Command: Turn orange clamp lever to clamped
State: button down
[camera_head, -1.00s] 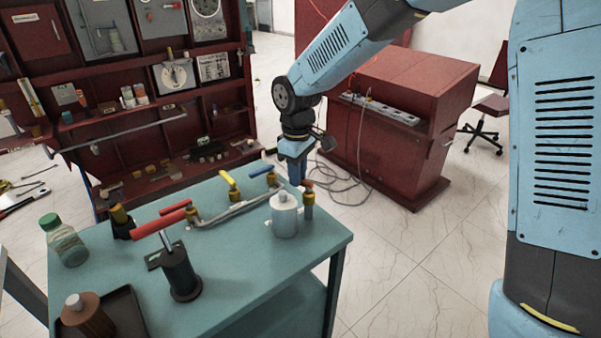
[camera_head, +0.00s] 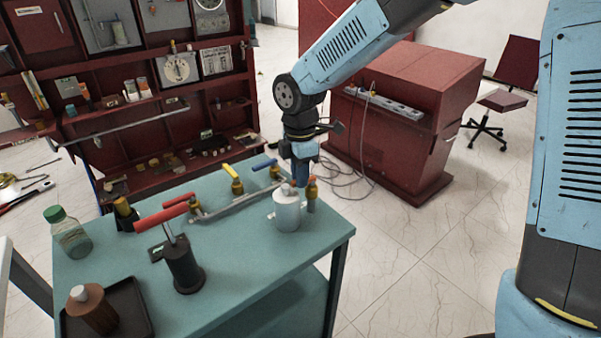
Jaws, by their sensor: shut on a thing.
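The orange clamp lever (camera_head: 312,181) shows as a small orange piece on top of a brass fitting at the right back edge of the teal table. My gripper (camera_head: 301,187) points down at this lever from above, its blue fingers shut on it. The fingers and the white canister in front hide most of the grip, so the lever's exact angle cannot be told. The brass fitting under the lever stands upright.
A white canister (camera_head: 287,211) stands just in front of my gripper. Yellow (camera_head: 231,171) and blue (camera_head: 263,165) valve levers on a pipe are to the left. The table's (camera_head: 235,262) front right is clear.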

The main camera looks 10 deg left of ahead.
jog(key=shift+s+d+n, duration=0.1)
jog(key=shift+s+n, duration=0.1)
jog(key=shift+n, duration=0.5)
jog(key=shift+s+d+n, duration=0.1)
jog(key=shift+s+n, duration=0.05)
jog(key=shift+n, duration=0.55)
jog(key=c, duration=1.1)
grip_release()
notch_tip(320, 180, up, 14)
jog(key=shift+f, duration=0.15)
